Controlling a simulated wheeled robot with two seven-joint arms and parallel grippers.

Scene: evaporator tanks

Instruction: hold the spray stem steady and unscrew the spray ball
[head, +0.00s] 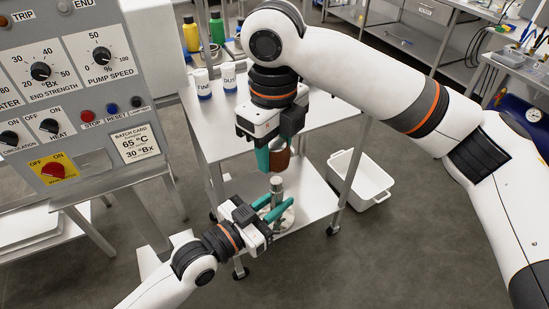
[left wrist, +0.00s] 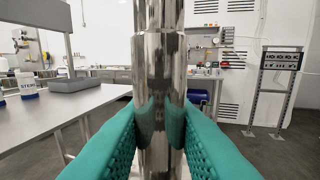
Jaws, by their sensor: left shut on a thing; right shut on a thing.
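The polished metal spray stem (head: 277,186) stands upright over a round metal base (head: 284,222). My left gripper (head: 276,208) is shut on the stem from the left. The left wrist view shows the stem (left wrist: 158,60) between the teal fingers, running out of the top of the picture. My right gripper (head: 279,160) points down above the stem. It is shut on a reddish-brown rounded piece, which I take to be the spray ball (head: 283,158); its fingers partly hide it. Whether ball and stem still touch is hard to tell.
A steel trolley (head: 330,115) holds white bottles (head: 203,84) on its upper shelf. A white bin (head: 360,180) sits on the floor to the right. A control panel (head: 75,85) stands at the left. The floor at lower right is clear.

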